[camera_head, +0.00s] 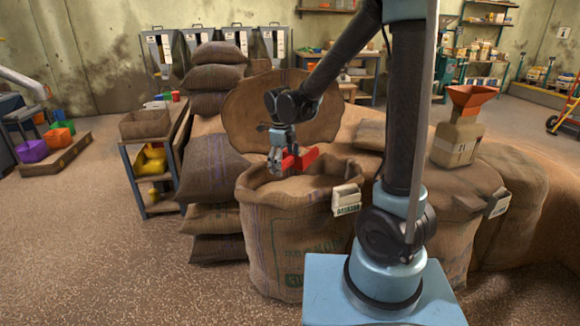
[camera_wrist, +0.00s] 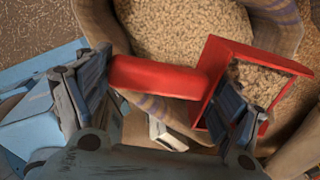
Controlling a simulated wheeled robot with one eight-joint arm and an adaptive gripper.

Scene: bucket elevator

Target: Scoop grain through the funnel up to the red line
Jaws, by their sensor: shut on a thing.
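My gripper (camera_head: 281,160) is shut on the handle of a red scoop (camera_head: 299,160) above the mouth of an open grain sack (camera_head: 295,240). In the wrist view the red scoop (camera_wrist: 150,78) runs between the fingers, and its square bowl at the right has grain (camera_wrist: 260,84) showing inside its rim. Loose grain (camera_wrist: 185,30) fills the sack below. An orange-red funnel (camera_head: 471,97) stands upright in the top of a tan container (camera_head: 455,144), which rests on a closed sack to the right. I cannot make out a red line on the container.
Stacked sacks (camera_head: 212,155) stand left of the open sack, beside a small shelf cart (camera_head: 150,155) with a yellow item. A closed sack (camera_head: 460,190) stands under the container. Open floor (camera_head: 80,250) lies at the left.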

